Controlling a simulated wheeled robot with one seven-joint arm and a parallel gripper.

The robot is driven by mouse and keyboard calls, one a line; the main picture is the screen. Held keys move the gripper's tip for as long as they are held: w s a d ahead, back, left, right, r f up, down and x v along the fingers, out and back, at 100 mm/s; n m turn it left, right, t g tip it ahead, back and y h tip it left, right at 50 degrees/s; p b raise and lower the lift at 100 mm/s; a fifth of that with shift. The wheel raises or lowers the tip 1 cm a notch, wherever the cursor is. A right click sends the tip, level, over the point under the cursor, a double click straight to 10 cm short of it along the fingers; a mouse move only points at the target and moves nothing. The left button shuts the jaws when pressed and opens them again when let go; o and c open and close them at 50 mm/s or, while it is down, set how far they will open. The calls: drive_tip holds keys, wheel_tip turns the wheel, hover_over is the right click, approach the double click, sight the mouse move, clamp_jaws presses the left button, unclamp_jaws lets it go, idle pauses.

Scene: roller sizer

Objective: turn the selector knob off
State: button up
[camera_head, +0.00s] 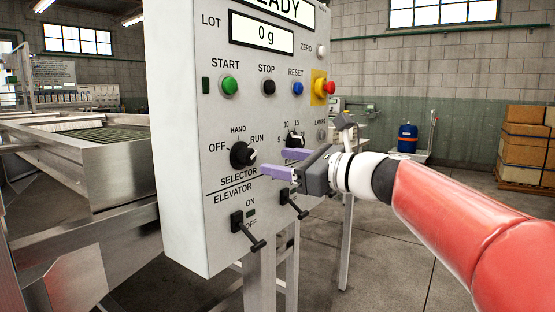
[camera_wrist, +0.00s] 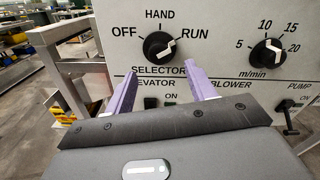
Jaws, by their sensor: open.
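The selector knob (camera_head: 241,155) is a round black knob with a white pointer mark, on the light grey control panel (camera_head: 180,150). Its labels read OFF at left, HAND at top and RUN at right. In the wrist view the knob (camera_wrist: 157,46) has its white mark tilted up and right, toward RUN. My gripper (camera_head: 274,163) has two purple fingers, open and empty, to the right of the knob in the head view. In the wrist view my gripper (camera_wrist: 160,70) has its fingertips spread on either side below the knob. No contact with the knob shows.
A second knob (camera_wrist: 267,52), marked m/min, sits to the right. The elevator switch lever (camera_head: 247,230) sticks out below the selector. Start (camera_head: 230,86), stop (camera_head: 268,87) and reset (camera_head: 297,88) buttons and a red emergency button (camera_head: 329,88) are above.

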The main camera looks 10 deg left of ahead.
sight(252, 158)
drive_tip(key=p+x, duration=0.1)
drive_tip(key=x, duration=0.6)
drive_tip(key=c, duration=1)
drive_tip(key=shift+o, duration=0.2)
drive_tip(key=shift+f, duration=0.1)
